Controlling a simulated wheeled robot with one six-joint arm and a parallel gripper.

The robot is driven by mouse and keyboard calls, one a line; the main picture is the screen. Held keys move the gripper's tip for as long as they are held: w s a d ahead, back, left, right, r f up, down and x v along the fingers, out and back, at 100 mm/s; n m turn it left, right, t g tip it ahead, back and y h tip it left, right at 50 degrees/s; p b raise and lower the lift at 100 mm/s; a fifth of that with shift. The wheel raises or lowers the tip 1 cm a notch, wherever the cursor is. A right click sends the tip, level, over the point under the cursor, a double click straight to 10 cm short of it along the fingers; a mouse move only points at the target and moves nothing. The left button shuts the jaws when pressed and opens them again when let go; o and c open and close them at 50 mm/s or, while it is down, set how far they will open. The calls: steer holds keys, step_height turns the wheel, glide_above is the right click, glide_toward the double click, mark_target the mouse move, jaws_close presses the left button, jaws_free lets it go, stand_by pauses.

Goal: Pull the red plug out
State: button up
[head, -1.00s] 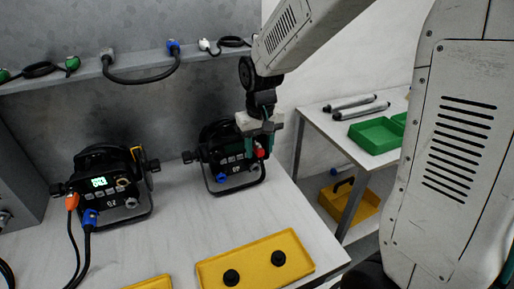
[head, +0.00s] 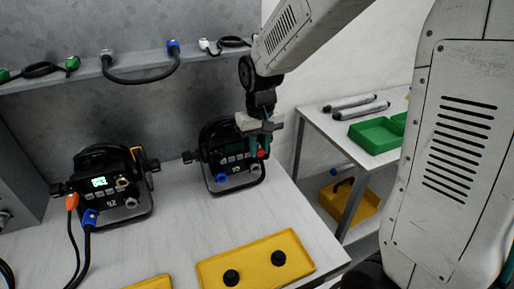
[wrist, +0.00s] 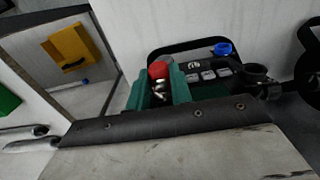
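The red plug (head: 261,154) is at the front right of the right-hand par can (head: 230,160), which stands on the pale bench. My gripper (head: 260,147) reaches down to it, with green fingers on either side of the plug. In the wrist view, the red plug (wrist: 158,70) shows between the two fingertips (wrist: 159,85), which look closed against it. Small silvery parts show between the fingers. The plug's joint with the can's panel is hidden, so I cannot tell how deep it sits.
A blue connector (head: 221,178) is on the same can. A second par can (head: 112,190) with orange and blue plugs stands to the left. A yellow tray (head: 212,270) with two black round pieces lies in front. A side table with a green tray (head: 374,137) is at right.

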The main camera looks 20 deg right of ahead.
steer(key=shift+s, duration=0.25)
jaws_close()
steer(key=shift+s, duration=1.8)
steer(key=shift+s, duration=0.3)
